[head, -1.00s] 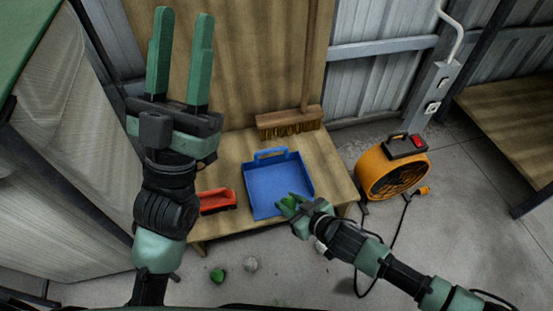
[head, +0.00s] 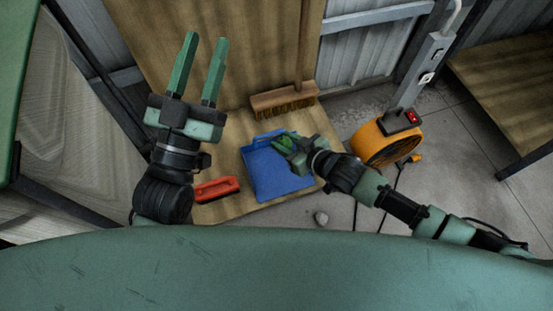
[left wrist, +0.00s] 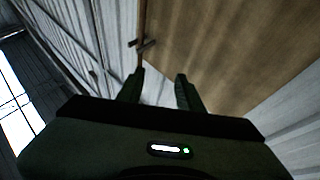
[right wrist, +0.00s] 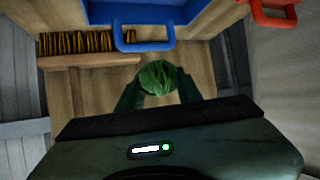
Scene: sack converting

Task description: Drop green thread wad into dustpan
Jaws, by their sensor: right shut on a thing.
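The blue dustpan (head: 272,178) lies on a low wooden platform, and its handle shows in the right wrist view (right wrist: 143,46). My right gripper (head: 288,144) is over the dustpan's upper right part, near its back edge. It is shut on the green thread wad (right wrist: 158,80), which sits between the fingertips. In the head view the wad is a small green patch at the fingers, partly hidden by them. My left gripper (head: 202,65) is raised at the left, with its fingers apart and nothing between them. It also shows in the left wrist view (left wrist: 160,88).
An orange fan (head: 385,140) with a cable is on the floor at the right.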

